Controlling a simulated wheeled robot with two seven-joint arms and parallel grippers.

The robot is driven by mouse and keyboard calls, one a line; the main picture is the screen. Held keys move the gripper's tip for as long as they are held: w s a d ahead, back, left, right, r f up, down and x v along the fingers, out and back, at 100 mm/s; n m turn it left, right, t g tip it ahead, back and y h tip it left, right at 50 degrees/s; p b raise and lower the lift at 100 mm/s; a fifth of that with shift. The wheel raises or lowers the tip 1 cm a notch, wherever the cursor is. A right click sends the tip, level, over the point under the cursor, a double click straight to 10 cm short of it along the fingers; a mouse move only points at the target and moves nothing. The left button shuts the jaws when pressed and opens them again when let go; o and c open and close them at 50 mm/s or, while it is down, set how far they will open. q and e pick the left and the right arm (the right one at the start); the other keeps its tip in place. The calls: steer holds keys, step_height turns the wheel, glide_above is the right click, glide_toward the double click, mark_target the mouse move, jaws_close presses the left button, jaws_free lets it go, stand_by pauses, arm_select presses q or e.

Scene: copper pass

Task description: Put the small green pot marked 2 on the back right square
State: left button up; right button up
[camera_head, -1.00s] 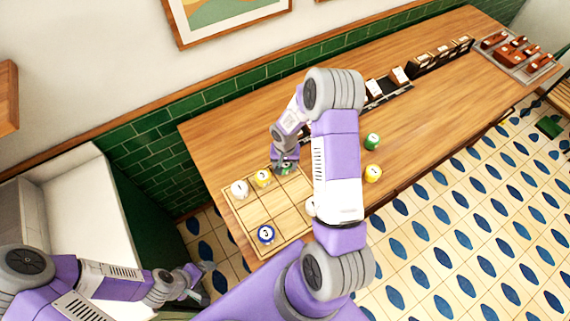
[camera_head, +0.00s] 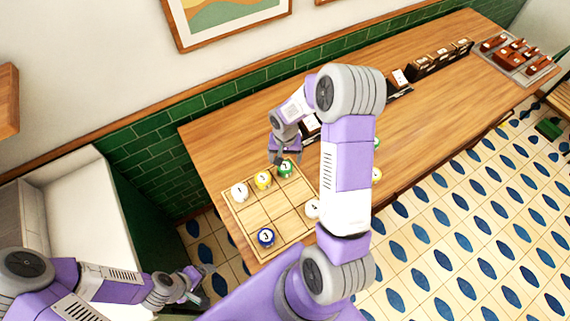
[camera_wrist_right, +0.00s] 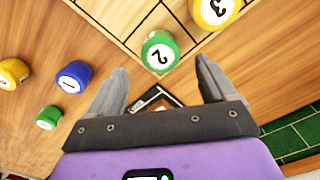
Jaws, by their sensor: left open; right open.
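The small green pot marked 2 (camera_head: 285,168) stands upright on the back right square of the wooden board (camera_head: 249,247). In the right wrist view the green pot (camera_wrist_right: 160,51) sits at the board's corner, just beyond and between my fingertips, with its 2 showing. My right gripper (camera_head: 279,158) is open and empty, just above and behind the pot; it also shows in the right wrist view (camera_wrist_right: 162,68). My left gripper (camera_head: 197,288) is open, low at the left, away from the board.
Off the board are a yellow (camera_wrist_right: 12,72), a blue (camera_wrist_right: 72,77) and another green pot (camera_wrist_right: 48,117).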

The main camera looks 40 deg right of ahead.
mark_target(285, 166)
step_height(285, 166, up, 5)
steer(key=shift+r, duration=0.1)
stand_by(0.7)
